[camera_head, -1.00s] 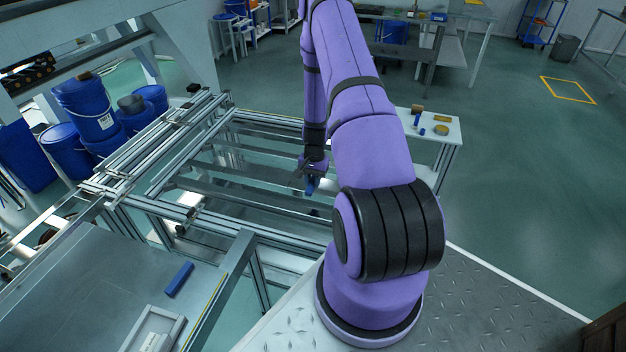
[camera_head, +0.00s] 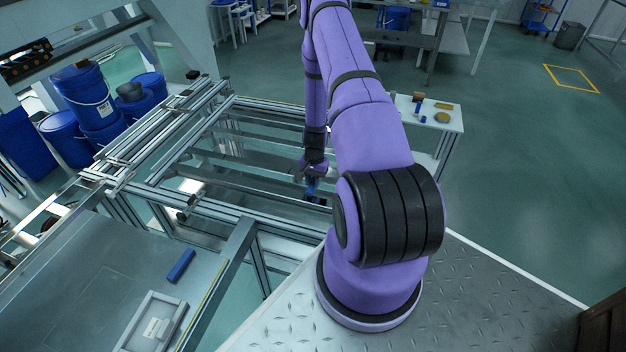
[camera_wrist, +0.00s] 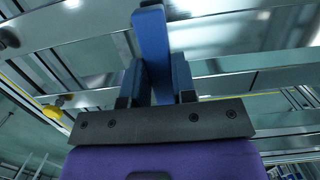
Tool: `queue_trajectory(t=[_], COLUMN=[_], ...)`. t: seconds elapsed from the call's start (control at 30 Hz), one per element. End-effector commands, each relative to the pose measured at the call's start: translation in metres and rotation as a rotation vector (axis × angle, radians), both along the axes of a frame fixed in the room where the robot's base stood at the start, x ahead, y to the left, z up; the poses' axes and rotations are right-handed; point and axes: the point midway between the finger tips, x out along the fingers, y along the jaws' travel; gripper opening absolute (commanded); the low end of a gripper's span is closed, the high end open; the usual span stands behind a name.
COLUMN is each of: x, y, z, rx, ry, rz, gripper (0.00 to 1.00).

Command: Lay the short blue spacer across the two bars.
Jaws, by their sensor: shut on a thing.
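My gripper (camera_head: 311,180) is shut on a blue spacer (camera_wrist: 152,48), one blue block gripped between its two blue-faced fingers. The spacer also shows small and dark in the head view (camera_head: 310,188). It sticks out past the fingertips over two grey metal bars that cross the wrist view, the upper one (camera_wrist: 235,32) and the lower one (camera_wrist: 235,82). In the head view the bars span the frame, a far one (camera_head: 245,161) and a near one (camera_head: 240,185). I cannot tell whether the spacer touches either bar.
Another blue block (camera_head: 181,266) lies on the grey table at the front left, near a pale tray (camera_head: 154,328). A white side table (camera_head: 440,131) with small parts stands right of the arm. Blue buckets (camera_head: 92,95) stand at the left. Aluminium rails (camera_head: 150,140) border the frame.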

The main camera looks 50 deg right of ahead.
Motion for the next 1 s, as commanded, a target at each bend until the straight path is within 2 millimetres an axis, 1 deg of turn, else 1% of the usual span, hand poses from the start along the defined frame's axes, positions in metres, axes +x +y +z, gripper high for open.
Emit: queue_trajectory(t=[0.33,0.97,1.0], x=[0.000,0.000,0.000], y=[0.000,0.000,0.000], z=[-0.001,-0.012,-0.012], rx=[0.000,0.000,0.000], ry=[0.000,0.000,0.000], rz=[0.000,0.000,0.000], gripper=[0.00,0.00,0.27])
